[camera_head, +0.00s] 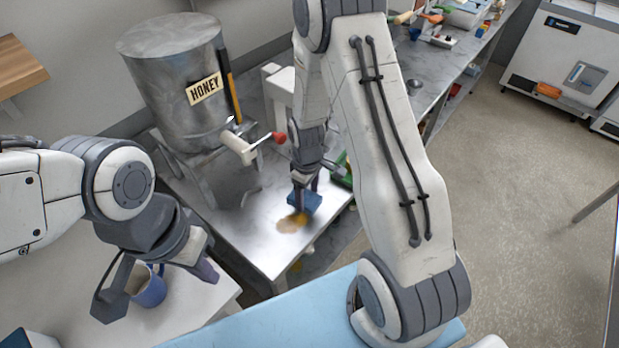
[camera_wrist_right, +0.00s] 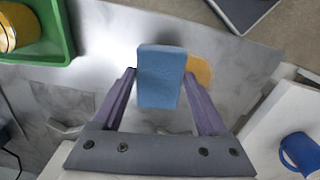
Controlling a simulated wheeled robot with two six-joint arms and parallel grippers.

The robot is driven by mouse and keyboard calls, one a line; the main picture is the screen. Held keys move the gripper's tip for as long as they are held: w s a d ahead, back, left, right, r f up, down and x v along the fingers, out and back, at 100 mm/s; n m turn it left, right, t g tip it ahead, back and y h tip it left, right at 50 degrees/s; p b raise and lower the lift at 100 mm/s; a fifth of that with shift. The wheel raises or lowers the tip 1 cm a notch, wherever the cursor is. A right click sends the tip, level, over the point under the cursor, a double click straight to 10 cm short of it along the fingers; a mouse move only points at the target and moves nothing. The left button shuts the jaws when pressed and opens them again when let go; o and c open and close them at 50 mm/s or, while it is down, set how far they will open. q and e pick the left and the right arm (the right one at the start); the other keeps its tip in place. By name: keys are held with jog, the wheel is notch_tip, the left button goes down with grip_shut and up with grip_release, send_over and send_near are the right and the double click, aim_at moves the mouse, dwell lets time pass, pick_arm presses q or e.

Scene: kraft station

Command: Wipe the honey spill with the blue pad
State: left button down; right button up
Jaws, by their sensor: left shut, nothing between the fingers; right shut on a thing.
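The blue pad (camera_head: 304,203) is held between the purple fingers of my right gripper (camera_head: 303,184), low over the metal table. In the right wrist view the pad (camera_wrist_right: 160,78) stands upright between the two fingertips. The honey spill (camera_head: 291,223) is an amber-brown patch right beside the pad, partly covered by it. It also shows behind the pad's right edge in the right wrist view (camera_wrist_right: 201,70). I cannot tell how firmly the pad touches the surface. My left gripper (camera_head: 209,270) is shut and empty near the blue mug.
A blue mug (camera_head: 152,290) sits on the white surface at lower left. A green tray (camera_wrist_right: 45,42) holding a yellow item is close by.

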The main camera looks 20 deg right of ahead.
aim_at(308, 198)
jog(key=shift+r+p, duration=1.6)
jog(key=shift+r, duration=0.7)
